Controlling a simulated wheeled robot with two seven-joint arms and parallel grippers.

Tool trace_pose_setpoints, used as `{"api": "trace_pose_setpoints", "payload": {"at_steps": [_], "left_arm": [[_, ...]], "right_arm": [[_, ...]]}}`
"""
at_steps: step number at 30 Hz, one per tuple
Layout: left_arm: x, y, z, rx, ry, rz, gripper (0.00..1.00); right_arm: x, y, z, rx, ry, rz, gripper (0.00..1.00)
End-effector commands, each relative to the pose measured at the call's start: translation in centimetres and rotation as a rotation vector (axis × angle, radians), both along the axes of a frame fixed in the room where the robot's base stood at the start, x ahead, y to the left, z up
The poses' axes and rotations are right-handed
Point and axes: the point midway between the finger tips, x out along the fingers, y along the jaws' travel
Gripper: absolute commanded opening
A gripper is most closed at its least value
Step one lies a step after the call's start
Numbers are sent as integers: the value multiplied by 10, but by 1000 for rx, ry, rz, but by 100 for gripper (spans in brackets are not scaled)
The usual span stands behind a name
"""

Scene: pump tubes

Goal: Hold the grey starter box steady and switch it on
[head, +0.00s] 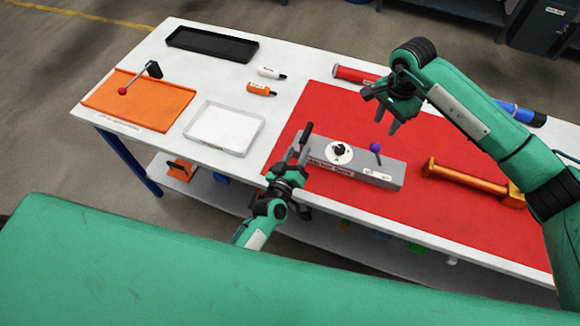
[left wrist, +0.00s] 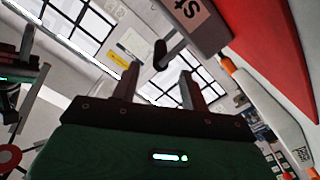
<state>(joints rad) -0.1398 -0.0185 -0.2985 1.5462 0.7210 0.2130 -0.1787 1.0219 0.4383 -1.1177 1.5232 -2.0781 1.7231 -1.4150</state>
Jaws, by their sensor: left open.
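The grey starter box (head: 395,172) lies on the red mat (head: 330,110), with a white dial and black knob (head: 340,149), a lever with a purple ball (head: 375,147) and a label on its front. My left gripper (head: 290,150) is open at the box's left end; whether it touches is unclear. My right gripper (head: 387,120) hangs above and behind the box, fingers apart and empty.
An orange bar-shaped part (head: 470,180) lies right of the box. Red (head: 352,75) and blue (head: 525,114) tubes lie behind. A white tray (head: 224,128), orange plate with lever (head: 150,103), black tray (head: 212,44) and two small bottles (head: 262,88) stand left.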

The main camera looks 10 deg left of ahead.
Motion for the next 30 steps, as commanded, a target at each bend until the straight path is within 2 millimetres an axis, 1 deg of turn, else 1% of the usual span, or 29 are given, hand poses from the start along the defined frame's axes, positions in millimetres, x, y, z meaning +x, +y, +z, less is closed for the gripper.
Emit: {"api": "trace_pose_setpoints", "payload": {"at_steps": [1,3,6,9,15,23,26,27,29,30], "left_arm": [[11,-1,1,1,-2,0,45],[22,-3,1,1,-2,1,45],[36,-5,1,2,-2,1,45],[47,-7,0,2,-1,1,45],[56,-8,0,1,0,1,45],[57,-8,0,1,0,1,45],[57,-8,0,1,0,1,27],[57,-8,0,1,0,1,20],[56,-8,0,1,0,1,8],[56,-8,0,1,0,1,0]], "right_arm": [[0,0,0,0,0,0,36],[0,0,0,0,0,0,36],[0,0,0,0,0,0,36],[0,0,0,0,0,0,36],[0,0,0,0,0,0,36],[0,0,0,0,0,0,36],[0,0,0,0,0,0,36],[0,0,0,0,0,0,36],[0,0,0,0,0,0,36],[0,0,0,0,0,0,36]]}}
